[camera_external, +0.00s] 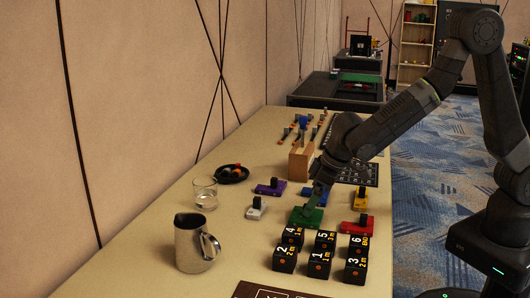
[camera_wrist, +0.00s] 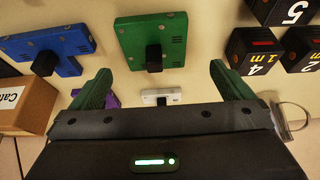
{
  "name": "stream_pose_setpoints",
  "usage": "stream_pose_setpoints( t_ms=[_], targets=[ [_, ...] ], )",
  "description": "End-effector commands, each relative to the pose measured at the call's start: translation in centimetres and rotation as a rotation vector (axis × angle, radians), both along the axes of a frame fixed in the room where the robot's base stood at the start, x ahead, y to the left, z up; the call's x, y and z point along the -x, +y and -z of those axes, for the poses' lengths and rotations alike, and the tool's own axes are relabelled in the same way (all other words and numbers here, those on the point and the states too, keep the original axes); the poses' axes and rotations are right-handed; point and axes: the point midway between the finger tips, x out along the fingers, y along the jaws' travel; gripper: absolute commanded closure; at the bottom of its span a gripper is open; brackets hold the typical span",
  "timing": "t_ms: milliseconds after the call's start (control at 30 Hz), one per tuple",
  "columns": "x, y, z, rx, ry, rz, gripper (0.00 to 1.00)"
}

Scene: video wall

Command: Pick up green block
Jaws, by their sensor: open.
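The green block (camera_wrist: 147,36) is flat with a dark knob on it. It lies on the table in front of my gripper (camera_wrist: 160,88) in the wrist view, between the lines of the two open green fingers. The fingers do not touch it there. The gripper is open and holds nothing.
A blue block (camera_external: 313,196), purple block (camera_external: 270,187), white block (camera_external: 256,209) and red block (camera_external: 358,226) lie around it. Several black numbered cubes (camera_external: 320,264) stand close in front.

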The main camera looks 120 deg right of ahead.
Motion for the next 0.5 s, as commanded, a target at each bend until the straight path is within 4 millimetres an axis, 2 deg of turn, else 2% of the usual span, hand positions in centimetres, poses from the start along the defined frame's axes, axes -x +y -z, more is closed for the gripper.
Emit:
stream_pose_setpoints(
  t_ms=[300,500],
  targets=[
    [-0.5,-1.5,3.7,-0.002,0.002,0.001,0.0],
    [-0.9,-1.8,4.7,-0.002,0.0,0.001,0.0]
  ],
)
